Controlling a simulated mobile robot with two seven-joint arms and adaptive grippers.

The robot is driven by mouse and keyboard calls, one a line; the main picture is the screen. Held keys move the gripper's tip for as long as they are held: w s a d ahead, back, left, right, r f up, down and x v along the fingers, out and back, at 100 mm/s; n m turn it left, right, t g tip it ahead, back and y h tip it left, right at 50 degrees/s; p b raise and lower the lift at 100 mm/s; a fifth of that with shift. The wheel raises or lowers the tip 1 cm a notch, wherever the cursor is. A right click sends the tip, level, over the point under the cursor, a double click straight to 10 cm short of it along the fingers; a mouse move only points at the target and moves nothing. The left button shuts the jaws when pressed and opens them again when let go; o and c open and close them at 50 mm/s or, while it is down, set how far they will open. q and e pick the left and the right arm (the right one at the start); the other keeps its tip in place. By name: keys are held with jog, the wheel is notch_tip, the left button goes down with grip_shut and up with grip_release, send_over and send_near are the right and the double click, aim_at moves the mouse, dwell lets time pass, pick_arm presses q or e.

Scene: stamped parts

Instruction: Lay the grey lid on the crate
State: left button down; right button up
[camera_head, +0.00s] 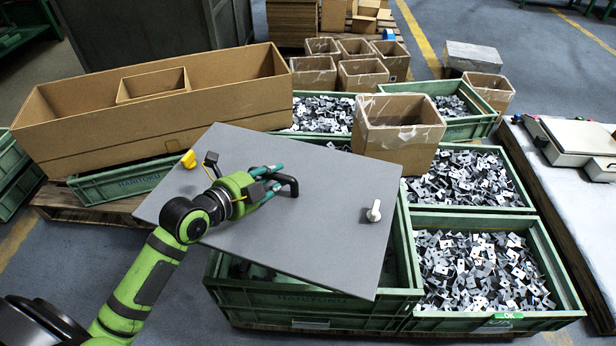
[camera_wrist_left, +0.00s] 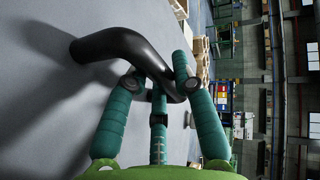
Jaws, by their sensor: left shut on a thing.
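The grey lid (camera_head: 335,215) is a flat panel with a black handle (camera_head: 291,186) and a small pale knob (camera_head: 374,211). My left gripper (camera_head: 272,183) is shut on the black handle. In the left wrist view, its teal fingers (camera_wrist_left: 160,88) close around the curved handle (camera_wrist_left: 120,45), which stands out from the lid's face (camera_wrist_left: 40,125). The lid is over the front-left green crate (camera_head: 310,308), turned at an angle to it, and overhangs it at the left. It hides most of the crate's inside. I cannot tell whether the lid touches the crate rim.
Green crates of stamped parts (camera_head: 475,270) stand to the right and behind. An open cardboard box (camera_head: 405,150) stands close behind the lid's right side. A long cardboard box (camera_head: 120,135) lies behind at the left. A table (camera_head: 570,200) is at the far right.

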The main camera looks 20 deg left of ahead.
aim_at(318, 188)
pick_arm(q)
jog(key=w+f+n+y+p, duration=0.1)
jog(key=w+d+f+n+y+p, duration=0.1)
jog(key=w+f, duration=0.1)
jog(key=w+d+f+n+y, duration=0.1)
jog(key=shift+w+f+t+y+p, duration=0.15)
jog(key=shift+f+t+y+p, duration=0.2)
jog(key=shift+t+y+p, duration=0.05)
jog(key=d, duration=0.2)
jog(key=d+f+p, duration=0.1)
jog(key=d, duration=0.1)
jog(key=w+d, duration=0.1)
jog(key=d, duration=0.1)
jog(key=shift+w+d+f+p, duration=0.1)
jog(key=shift+d+f+p, duration=0.15)
jog(key=shift+p, duration=0.1)
pick_arm(e)
notch_tip(318, 188, down, 7)
jog(key=s+d, duration=0.1)
jog(key=s, duration=0.1)
jog(key=shift+s+t, duration=0.35)
jog(key=shift+t, duration=0.05)
jog(key=shift+d, duration=0.1)
pick_arm(q)
jog(key=shift+r, duration=0.15)
pick_arm(e)
jog(key=shift+r, duration=0.1)
